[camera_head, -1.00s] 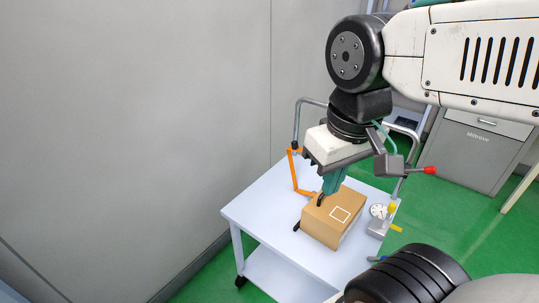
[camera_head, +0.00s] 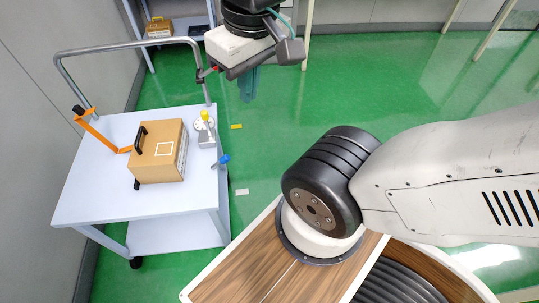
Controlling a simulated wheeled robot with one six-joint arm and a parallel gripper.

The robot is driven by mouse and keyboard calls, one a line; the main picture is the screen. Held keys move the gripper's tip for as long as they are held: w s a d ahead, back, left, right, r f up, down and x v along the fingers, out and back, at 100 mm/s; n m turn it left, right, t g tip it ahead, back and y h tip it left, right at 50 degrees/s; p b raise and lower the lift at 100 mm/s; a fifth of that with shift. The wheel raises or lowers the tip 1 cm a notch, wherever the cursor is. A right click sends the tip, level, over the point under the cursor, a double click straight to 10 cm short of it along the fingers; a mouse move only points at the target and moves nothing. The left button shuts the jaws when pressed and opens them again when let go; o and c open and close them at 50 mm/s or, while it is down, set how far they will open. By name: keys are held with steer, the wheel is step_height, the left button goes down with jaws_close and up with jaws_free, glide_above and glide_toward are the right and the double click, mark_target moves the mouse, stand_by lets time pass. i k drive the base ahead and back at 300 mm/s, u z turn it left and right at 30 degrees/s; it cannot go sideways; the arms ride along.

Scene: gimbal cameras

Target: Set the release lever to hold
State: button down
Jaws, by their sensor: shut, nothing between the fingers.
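A small lever with a red tip (camera_head: 214,69) sits on the right post of the cart's handle, and the grey-white body of my wrist partly crowds it. A blue-handled part (camera_head: 221,160) is at the cart's right edge. I see no marking that tells which is the release lever or where hold lies. My gripper (camera_head: 249,94) points down with teal fingers, to the right of the handle post and apart from both parts. It is shut and empty.
The white cart (camera_head: 85,190) carries a cardboard box (camera_head: 158,168) with a black handle, a gauge with a yellow knob (camera_head: 204,116), and a hinged orange arm (camera_head: 100,133). Its tubular handle (camera_head: 130,44) rises at the back.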

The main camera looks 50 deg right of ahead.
mark_target(226, 158)
steer(key=z, duration=0.45)
steer(key=k, duration=1.35)
steer(key=z, duration=0.5)
steer(key=k, duration=0.55)
steer(key=z, duration=0.45)
steer(key=i, duration=0.55)
steer(key=u, duration=0.65)
steer(key=i, duration=1.05)
steer(key=u, duration=0.65)
